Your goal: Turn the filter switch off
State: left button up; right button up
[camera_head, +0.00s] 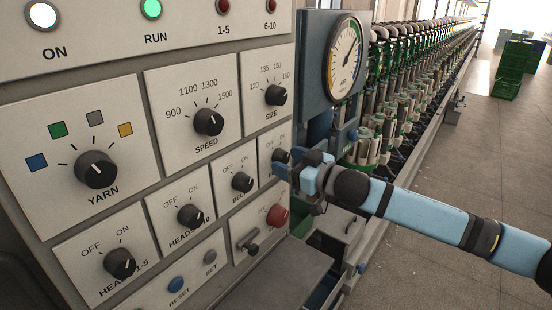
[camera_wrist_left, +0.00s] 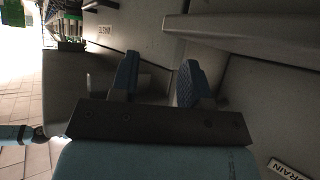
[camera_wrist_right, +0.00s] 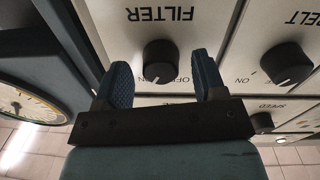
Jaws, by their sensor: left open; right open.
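The filter switch is a black round knob (camera_head: 281,156) at the right edge of the grey panel, partly hidden by my right gripper (camera_head: 291,163) in the head view. In the right wrist view the knob (camera_wrist_right: 159,58) shows upside down beside its FILTER label. My right gripper (camera_wrist_right: 164,76) is open there, one blue finger on each side of the knob, with a gap showing at both sides. I cannot tell clearly where the knob's pointer stands. My left gripper (camera_wrist_left: 157,77) is open and empty in the left wrist view, near grey machine surfaces, and out of the head view.
The belt knob (camera_head: 242,182) is left of the filter switch. A red knob (camera_head: 278,215) sits below it. A pressure gauge (camera_head: 344,58) stands above right. A grey ledge (camera_head: 275,275) juts out below the panel. Open floor lies at the right.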

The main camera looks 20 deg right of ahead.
jog(key=shift+w+a, duration=0.25)
jog(key=shift+w, duration=0.1)
pick_arm(q)
jog(key=shift+w+a, duration=0.2)
jog(key=shift+w, duration=0.15)
pick_arm(e)
jog(key=shift+r, duration=0.1)
jog(key=c, duration=0.9)
pick_arm(q)
jog(key=shift+s, duration=0.1)
